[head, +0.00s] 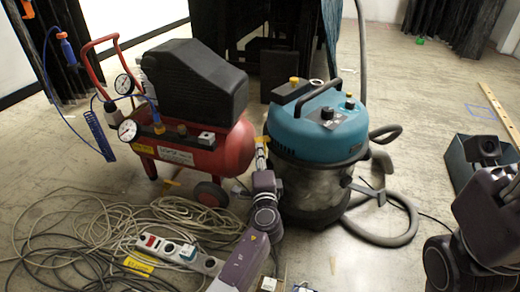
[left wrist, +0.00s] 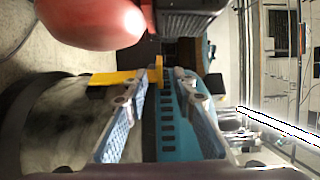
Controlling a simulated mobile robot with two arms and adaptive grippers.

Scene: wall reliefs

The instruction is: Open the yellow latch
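The yellow latch (left wrist: 112,78) is on the side of the blue-topped vacuum cleaner (head: 325,130), near its rim. In the left wrist view it runs sideways, partly behind one finger, and a bit of yellow shows between the fingertips. My left gripper (left wrist: 168,72) is open, with its fingertips around the latch's end; I cannot tell whether they touch it. In the head view my left gripper (head: 262,155) is at the vacuum's left side, seen edge-on, and a little yellow shows at its tips.
A red air compressor (head: 190,150) stands close to the left of my gripper. A power strip (head: 180,252) and tangled cables (head: 80,235) lie on the floor at lower left. The vacuum's hose (head: 395,238) curls on its right. A dark box (head: 465,165) stands further right.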

